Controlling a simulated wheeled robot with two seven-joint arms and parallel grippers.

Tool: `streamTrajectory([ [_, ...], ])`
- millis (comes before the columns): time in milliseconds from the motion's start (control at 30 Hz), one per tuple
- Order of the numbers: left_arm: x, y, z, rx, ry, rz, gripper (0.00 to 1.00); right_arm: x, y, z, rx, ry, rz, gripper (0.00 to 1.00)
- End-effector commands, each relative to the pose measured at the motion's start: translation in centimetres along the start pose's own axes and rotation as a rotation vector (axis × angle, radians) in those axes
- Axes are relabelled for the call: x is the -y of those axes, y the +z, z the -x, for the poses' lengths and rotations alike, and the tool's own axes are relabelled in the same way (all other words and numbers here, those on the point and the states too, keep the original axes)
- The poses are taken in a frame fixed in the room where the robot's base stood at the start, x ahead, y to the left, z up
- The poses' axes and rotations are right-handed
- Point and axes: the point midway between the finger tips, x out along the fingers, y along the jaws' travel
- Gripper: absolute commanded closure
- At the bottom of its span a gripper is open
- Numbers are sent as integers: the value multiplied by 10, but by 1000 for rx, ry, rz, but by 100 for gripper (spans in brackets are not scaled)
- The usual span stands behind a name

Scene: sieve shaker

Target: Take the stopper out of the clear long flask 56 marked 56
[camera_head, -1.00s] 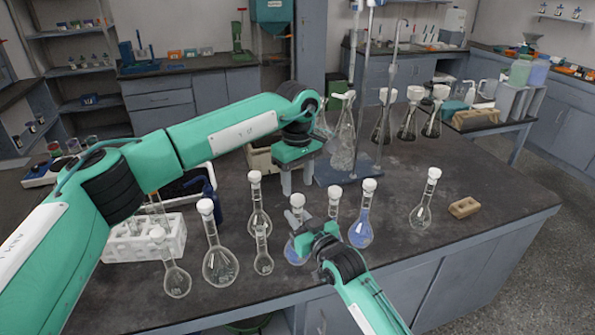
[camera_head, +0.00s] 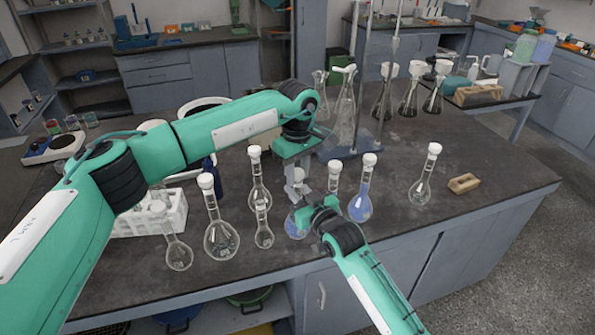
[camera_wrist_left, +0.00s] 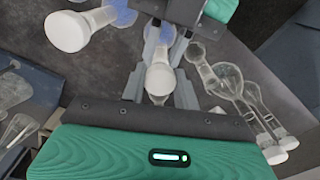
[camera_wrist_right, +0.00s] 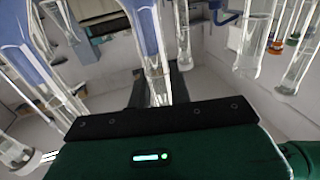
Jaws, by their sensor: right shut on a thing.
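The flask at my grippers (camera_head: 292,222) stands upright on the bench, with bluish liquid in its bulb and a white stopper (camera_head: 297,174) on top. I cannot read any number on it. My right gripper (camera_head: 312,211) is shut on its neck, which rises between the fingers in the right wrist view (camera_wrist_right: 155,65). My left gripper (camera_head: 297,186) points down over the flask, its fingers either side of the stopper. In the left wrist view the stopper (camera_wrist_left: 160,79) sits between these fingers, with apparent gaps, so they look open.
A white-stoppered flask (camera_head: 335,167) stands close to the right, beside a blue-filled flask (camera_head: 361,205). Several clear flasks (camera_head: 221,240) stand to the left. A stand (camera_head: 352,150) rises behind.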

Motion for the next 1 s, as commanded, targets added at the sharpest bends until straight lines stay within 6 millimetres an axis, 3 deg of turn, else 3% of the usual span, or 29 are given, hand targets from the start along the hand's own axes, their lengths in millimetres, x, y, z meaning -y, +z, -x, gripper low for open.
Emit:
streamTrajectory([
  [267,0,0,0,-1,0,119,97,0,0,0,0,0,0,100],
  [1000,0,0,2,-1,1,1321,97,0,0,0,0,0,0,100],
])
